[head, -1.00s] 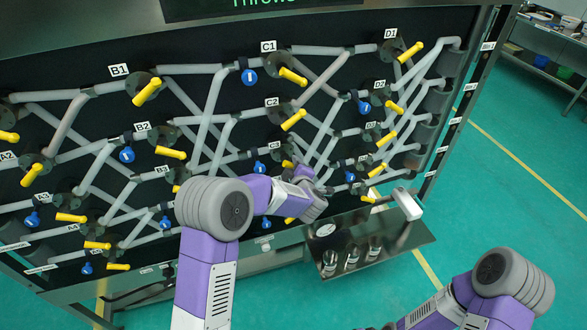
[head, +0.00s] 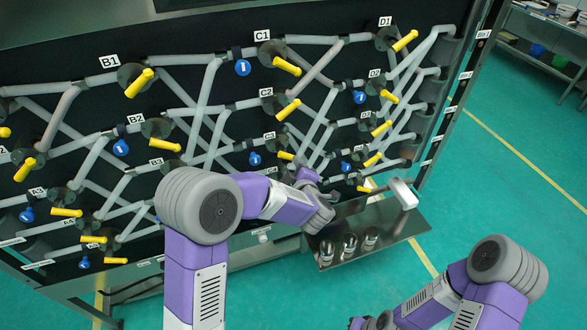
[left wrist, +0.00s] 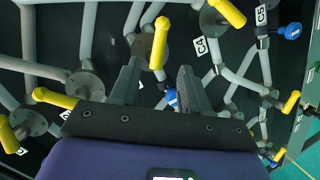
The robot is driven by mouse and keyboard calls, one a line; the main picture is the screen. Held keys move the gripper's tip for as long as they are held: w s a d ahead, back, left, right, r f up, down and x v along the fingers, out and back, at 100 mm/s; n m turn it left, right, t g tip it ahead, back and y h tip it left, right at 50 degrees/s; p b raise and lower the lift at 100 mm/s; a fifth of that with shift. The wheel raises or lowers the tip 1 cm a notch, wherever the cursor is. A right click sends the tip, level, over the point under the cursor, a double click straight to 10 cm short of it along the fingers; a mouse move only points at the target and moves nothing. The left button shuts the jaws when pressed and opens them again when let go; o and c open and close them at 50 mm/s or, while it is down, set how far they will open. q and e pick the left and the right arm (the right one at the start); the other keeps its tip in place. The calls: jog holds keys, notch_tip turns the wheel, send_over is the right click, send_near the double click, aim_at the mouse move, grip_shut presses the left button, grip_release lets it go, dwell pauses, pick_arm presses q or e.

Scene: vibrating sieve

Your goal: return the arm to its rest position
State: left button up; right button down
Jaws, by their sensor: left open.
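My left gripper (head: 297,165) is in front of the lower right part of the pipe board, near the C column. In the left wrist view its two dark fingers (left wrist: 158,80) stand apart with nothing held between them. A yellow handle (left wrist: 158,44) shows beyond the gap between the fingers; I cannot tell how far behind them it is. My left arm (head: 265,197) reaches in from the lower left, bent at the elbow.

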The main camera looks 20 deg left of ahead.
pick_arm(q)
jog(key=shift+f, duration=0.1)
jog(key=s+d+f+m+g+h+b, duration=0.1)
jog(key=s+f+m+g+h, duration=0.2)
jog(key=f, duration=0.8)
jog(key=s+d+f+m+g+h, duration=0.1)
jog(key=s+f+m+h, duration=0.3)
jog(key=f, duration=0.6)
jog(key=s+d+f+m+g+h, duration=0.2)
jog(key=s+f, duration=0.4)
jog(key=s, duration=0.6)
jog(key=s+d+f+m+g+h, duration=0.1)
jog(key=s+f+m+g, duration=0.4)
jog(key=s, duration=0.7)
jog(key=shift+d+f+g+h+b, duration=0.35)
jog(key=shift+f+g+h+b, duration=0.15)
jog(key=shift+f+g, duration=0.25)
